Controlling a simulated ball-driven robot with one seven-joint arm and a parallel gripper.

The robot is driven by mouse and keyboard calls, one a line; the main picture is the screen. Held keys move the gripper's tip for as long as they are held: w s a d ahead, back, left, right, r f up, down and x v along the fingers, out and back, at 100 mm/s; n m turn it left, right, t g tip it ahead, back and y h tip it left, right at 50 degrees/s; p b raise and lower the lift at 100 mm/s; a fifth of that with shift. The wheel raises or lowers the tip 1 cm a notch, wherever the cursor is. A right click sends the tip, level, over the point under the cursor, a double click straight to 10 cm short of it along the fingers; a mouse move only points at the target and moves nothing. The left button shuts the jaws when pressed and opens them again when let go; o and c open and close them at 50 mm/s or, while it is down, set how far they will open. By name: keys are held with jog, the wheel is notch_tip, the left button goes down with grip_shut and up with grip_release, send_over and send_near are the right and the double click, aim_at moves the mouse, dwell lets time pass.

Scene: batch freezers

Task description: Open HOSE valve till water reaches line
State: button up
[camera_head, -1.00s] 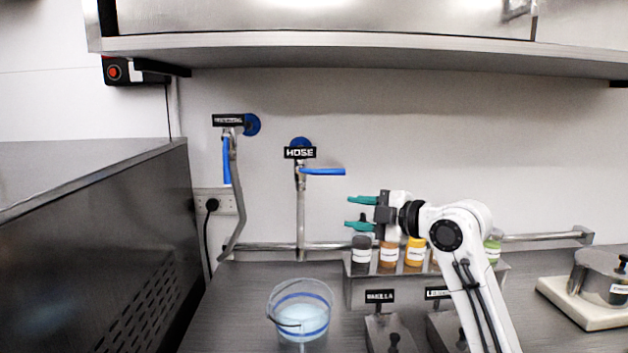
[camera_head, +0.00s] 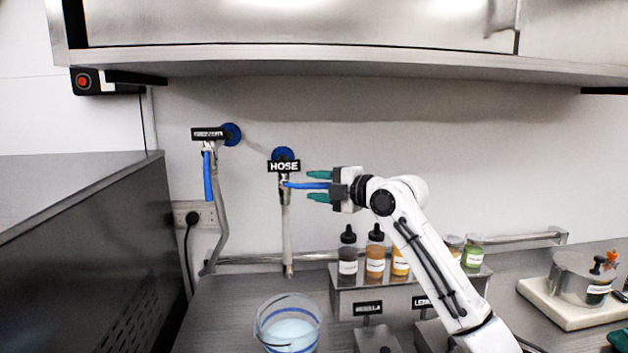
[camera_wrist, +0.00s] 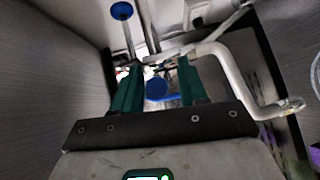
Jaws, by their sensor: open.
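The HOSE valve's blue lever (camera_head: 306,185) points sideways to the right under the black HOSE sign (camera_head: 284,166). My gripper (camera_head: 319,186) is open, with one green finger above the lever and one below. In the wrist view the blue lever (camera_wrist: 158,89) shows between the open green fingers of my gripper (camera_wrist: 160,84); contact cannot be told. A pale hose (camera_head: 287,235) hangs from the valve, its lower end above and behind the clear bucket. The bucket (camera_head: 262,322) stands on the counter with light-blue water (camera_head: 290,331) inside and a blue line around it. No stream is visible.
A second valve with a hanging blue lever (camera_head: 208,176) is at left. A rack (camera_head: 350,299) with several bottles stands below my arm. A wall rail (camera_head: 245,260) runs behind. A lidded pot (camera_head: 583,287) sits at right. A steel shelf (camera_head: 330,62) is overhead.

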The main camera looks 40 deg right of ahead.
jog(key=shift+w+a, duration=0.1)
jog(key=shift+w, duration=0.5)
jog(key=shift+c, duration=0.4)
grip_shut()
jog(key=shift+f, duration=0.1)
